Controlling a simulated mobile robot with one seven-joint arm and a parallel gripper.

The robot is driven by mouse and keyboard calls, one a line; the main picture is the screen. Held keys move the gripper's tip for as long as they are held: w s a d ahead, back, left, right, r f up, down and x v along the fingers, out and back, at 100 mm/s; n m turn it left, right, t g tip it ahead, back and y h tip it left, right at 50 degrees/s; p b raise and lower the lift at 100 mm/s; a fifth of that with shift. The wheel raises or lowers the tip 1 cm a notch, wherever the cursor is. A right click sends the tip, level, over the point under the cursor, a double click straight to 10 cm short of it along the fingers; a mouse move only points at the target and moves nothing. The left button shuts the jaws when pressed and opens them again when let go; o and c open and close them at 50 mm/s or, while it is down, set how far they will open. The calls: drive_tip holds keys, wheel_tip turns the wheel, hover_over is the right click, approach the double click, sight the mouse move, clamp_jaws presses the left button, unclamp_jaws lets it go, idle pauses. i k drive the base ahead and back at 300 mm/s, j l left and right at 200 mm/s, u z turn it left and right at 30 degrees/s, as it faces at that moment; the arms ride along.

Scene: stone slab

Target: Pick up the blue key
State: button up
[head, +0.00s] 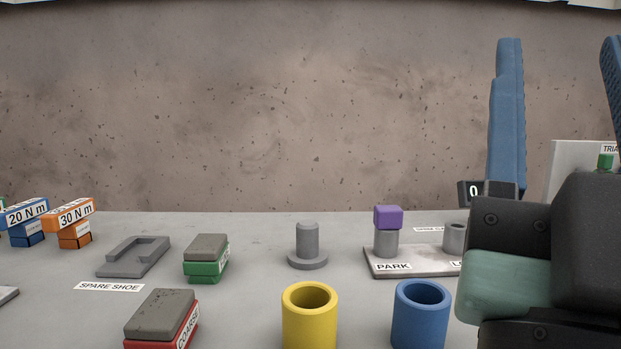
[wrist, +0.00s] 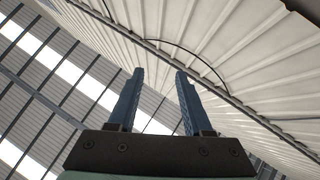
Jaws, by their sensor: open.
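My gripper (head: 560,48) is at the right of the head view, with its two blue fingers pointing up and apart. In the wrist view my gripper (wrist: 160,74) is open with nothing between the fingers. A purple block (head: 388,217) sits on a grey post on a plate (head: 410,265) marked PARK. The plate's right part, with a grey socket (head: 454,237), is partly hidden by my arm. A blue hollow cylinder (head: 420,316) stands in front of the plate, left of my gripper's body.
A yellow hollow cylinder (head: 310,318) and a grey flanged post (head: 307,247) stand near the middle. Green (head: 206,259) and red (head: 161,317) blocks with grey tops, a grey spare shoe (head: 135,256) and torque-marked blocks (head: 70,222) lie left. A wall closes the back.

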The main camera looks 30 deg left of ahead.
sight(25, 230)
drive_tip(key=u, duration=2.05)
